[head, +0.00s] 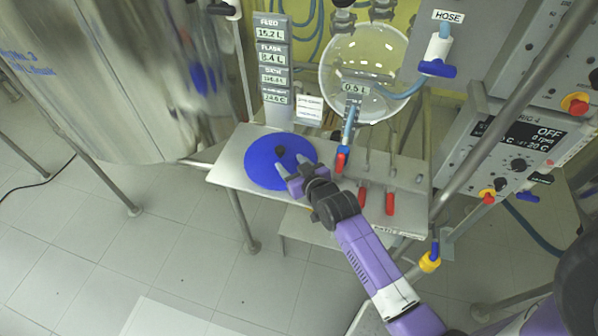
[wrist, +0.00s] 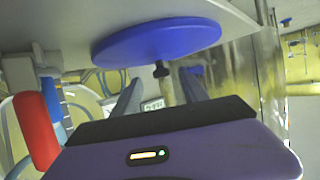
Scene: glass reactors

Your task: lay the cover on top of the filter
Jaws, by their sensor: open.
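The cover is a flat blue disc (head: 265,165) with a small black knob (head: 280,151) on it. It lies flat at the left end of the metal shelf. My gripper (head: 291,165) is over the near right part of the disc, its fingers apart and pointing toward the knob. In the wrist view, which looks upside down, the cover (wrist: 155,42) spreads across the top. Its knob (wrist: 161,69) shows between and beyond the tips of my open gripper (wrist: 163,78). I see no grip on the knob. I cannot pick out the filter in either view.
The metal shelf (head: 228,158) also carries red-handled valves (head: 390,203) to the right of my gripper. A round glass flask (head: 362,70) with a red-tipped outlet (head: 342,160) hangs behind. A large steel vessel (head: 100,90) stands left. A control box (head: 515,150) stands right.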

